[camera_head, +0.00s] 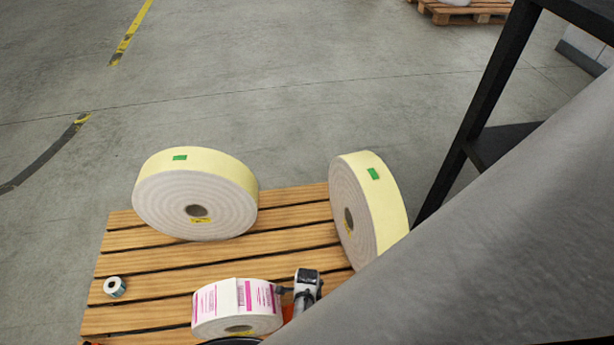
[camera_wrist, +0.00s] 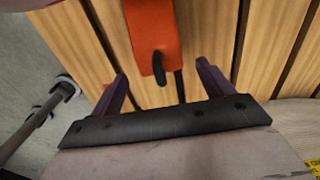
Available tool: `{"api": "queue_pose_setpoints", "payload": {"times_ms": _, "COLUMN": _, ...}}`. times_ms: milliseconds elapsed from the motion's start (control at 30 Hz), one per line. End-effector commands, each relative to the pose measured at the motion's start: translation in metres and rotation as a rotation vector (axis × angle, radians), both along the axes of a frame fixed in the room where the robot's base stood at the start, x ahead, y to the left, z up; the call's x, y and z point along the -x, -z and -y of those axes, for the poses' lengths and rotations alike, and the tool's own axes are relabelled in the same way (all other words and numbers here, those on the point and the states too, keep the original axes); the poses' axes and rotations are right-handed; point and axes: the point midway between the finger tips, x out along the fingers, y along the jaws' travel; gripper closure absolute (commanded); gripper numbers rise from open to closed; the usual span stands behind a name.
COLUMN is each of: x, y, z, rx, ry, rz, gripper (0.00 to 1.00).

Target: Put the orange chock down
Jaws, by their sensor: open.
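The orange chock (camera_wrist: 152,38) lies on the wooden pallet boards in the wrist view, with a black loop or handle on its near end. My gripper (camera_wrist: 162,70) is open, its two dark fingers apart on either side of the chock's near end. I see no finger touching the chock. In the head view, a small orange patch (camera_head: 288,312) shows beside the white and black part near the bottom; I cannot tell for sure that it is the chock.
The slatted pallet (camera_head: 115,258) carries a large cream roll (camera_head: 175,203) lying tilted, another roll (camera_head: 385,200) standing on edge, a pink-printed label roll (camera_head: 220,312) and a small roll (camera_head: 115,287). A black frame (camera_head: 478,110) stands at right.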

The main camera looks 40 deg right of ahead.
Motion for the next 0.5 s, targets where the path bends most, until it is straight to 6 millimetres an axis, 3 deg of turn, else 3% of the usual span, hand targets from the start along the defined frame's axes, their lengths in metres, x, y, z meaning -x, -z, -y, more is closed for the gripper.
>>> {"api": "queue_pose_setpoints", "payload": {"times_ms": 300, "x": 0.0, "y": -0.067, "z": 0.0, "rx": 0.001, "ry": -0.001, "rz": 0.002, "gripper": 0.2}}
{"api": "queue_pose_setpoints", "payload": {"times_ms": 500, "x": 0.0, "y": -0.094, "z": 0.0, "rx": 0.001, "ry": 0.0, "rz": 0.002, "gripper": 0.2}}
